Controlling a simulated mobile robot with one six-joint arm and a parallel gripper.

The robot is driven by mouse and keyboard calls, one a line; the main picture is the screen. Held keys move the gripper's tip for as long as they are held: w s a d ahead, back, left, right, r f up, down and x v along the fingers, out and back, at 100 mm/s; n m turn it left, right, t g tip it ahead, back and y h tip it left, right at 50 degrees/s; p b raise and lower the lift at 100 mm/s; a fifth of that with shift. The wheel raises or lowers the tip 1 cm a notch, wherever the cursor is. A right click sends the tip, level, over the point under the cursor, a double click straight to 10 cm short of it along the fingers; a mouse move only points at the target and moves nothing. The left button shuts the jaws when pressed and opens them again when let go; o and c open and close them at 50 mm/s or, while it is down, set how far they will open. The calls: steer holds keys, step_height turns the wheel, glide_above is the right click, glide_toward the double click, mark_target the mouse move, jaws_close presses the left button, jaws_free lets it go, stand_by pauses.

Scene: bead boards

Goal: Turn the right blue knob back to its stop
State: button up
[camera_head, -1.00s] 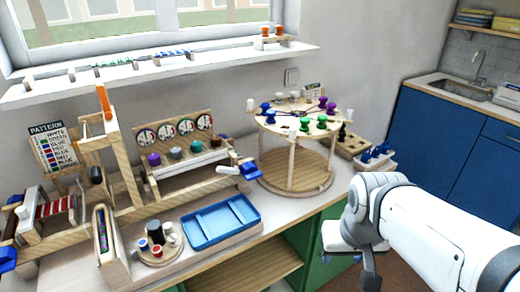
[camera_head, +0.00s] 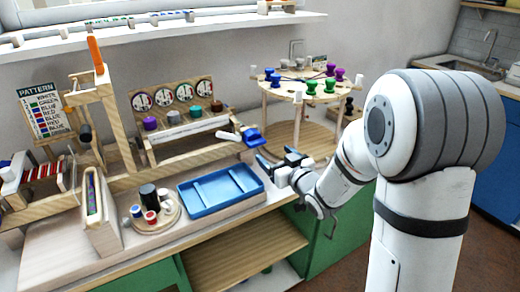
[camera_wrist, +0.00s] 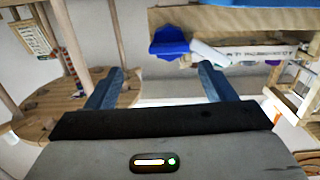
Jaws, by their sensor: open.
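The right blue knob (camera_head: 251,137) sits at the right end of the wooden loom-like frame, beside a white rod (camera_head: 229,136). In the wrist view the blue knob (camera_wrist: 168,40) is beyond my fingertips, roughly in line with the gap between them, with the white rod (camera_wrist: 208,52) to its right. My gripper (camera_head: 268,162) is just below and right of the knob in the head view, above the bench edge. Its two blue-grey fingers are spread in the wrist view (camera_wrist: 160,82), with nothing between them. I see no contact with the knob.
A blue tray (camera_head: 184,203) lies below and left of the knob. A round wooden stand (camera_head: 322,137) with coloured pegs stands close behind my arm. A row of dials and coloured knobs (camera_head: 174,119) is to the left. A small round board (camera_head: 172,219) holds several cups.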

mark_target(259, 144)
steer(key=shift+y, duration=0.5)
steer(key=x, duration=0.8)
steer(key=shift+s+a+f, duration=0.1)
steer(key=shift+s+a, duration=0.05)
steer(key=shift+a, duration=0.3)
steer(key=shift+c, duration=0.6)
